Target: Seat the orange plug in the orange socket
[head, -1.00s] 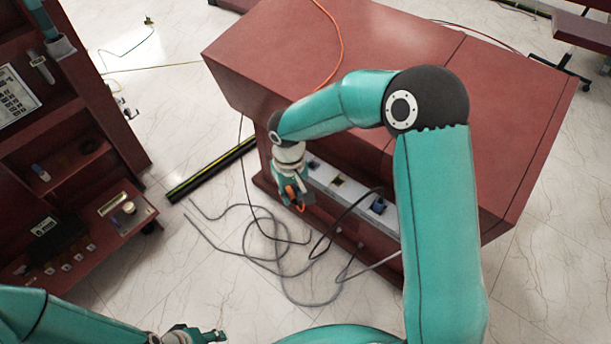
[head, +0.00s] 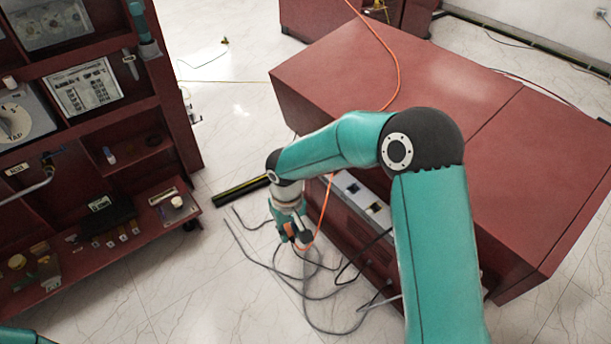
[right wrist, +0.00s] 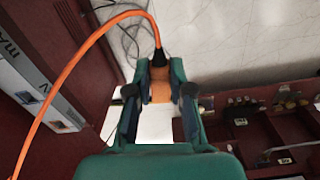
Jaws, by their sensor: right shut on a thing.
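My right gripper (head: 293,240) is shut on the orange plug (head: 288,229), in front of the cabinet's left end and apart from the socket strip (head: 336,179). In the right wrist view the orange plug (right wrist: 160,86) sits between the two fingers of my right gripper (right wrist: 160,92), with a black collar and an orange cable (right wrist: 92,42) at its far end. I cannot make out an orange socket; my arm hides part of the strip. My left gripper is out of view.
The orange cable (head: 394,66) runs over the red cabinet top (head: 430,85) and down to my gripper. Loose grey cables (head: 300,285) lie on the floor below it. A red shelf unit (head: 160,110) stands left, with open floor between.

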